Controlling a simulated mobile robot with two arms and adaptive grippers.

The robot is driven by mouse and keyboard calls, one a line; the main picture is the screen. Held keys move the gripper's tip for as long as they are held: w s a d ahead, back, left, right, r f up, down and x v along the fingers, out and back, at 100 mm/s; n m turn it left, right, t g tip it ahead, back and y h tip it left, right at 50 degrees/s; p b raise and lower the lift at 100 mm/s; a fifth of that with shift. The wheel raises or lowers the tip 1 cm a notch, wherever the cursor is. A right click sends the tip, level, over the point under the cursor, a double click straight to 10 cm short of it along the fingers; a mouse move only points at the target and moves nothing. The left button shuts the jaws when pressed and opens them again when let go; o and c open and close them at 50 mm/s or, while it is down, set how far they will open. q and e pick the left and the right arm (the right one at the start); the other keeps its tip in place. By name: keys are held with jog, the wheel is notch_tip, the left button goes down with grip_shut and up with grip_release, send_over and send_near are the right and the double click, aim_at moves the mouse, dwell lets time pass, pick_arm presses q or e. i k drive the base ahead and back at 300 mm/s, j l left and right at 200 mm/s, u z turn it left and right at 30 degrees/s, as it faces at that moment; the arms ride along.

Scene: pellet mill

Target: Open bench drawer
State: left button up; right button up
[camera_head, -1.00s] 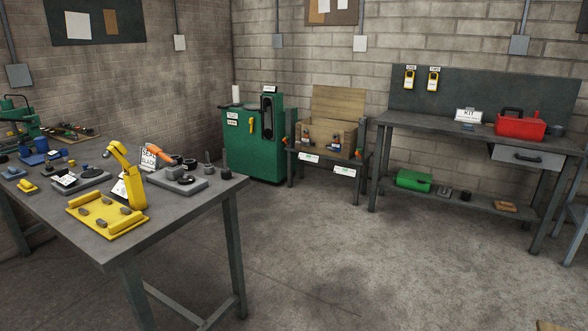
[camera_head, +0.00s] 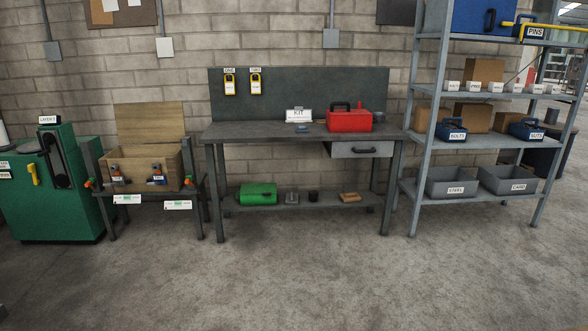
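The bench (camera_head: 250,134) stands against the brick wall in the middle of the view, some way ahead of me. Its grey drawer (camera_head: 358,150) hangs under the right part of the top. The drawer has a dark bar handle (camera_head: 362,151) on its front and looks shut. A red toolbox (camera_head: 348,121) stands on the bench top above the drawer. Neither of my grippers shows in the head view.
The floor (camera_head: 300,275) in front of the bench is clear. A metal shelf rack (camera_head: 428,120) with bins and boxes stands close to the bench's right. A wooden crate (camera_head: 143,165) on a stand and a green machine (camera_head: 60,195) are at left. A green case (camera_head: 257,194) lies on the lower shelf.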

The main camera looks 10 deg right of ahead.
aim_at(358, 148)
jog(key=i+z, duration=0.15)
jog(key=i, duration=0.65)
jog(key=i+z, duration=0.15)
jog(key=i, duration=0.6)
jog(key=i+j+z, duration=0.1)
jog(key=i+j, duration=0.15)
jog(key=i, duration=0.55)
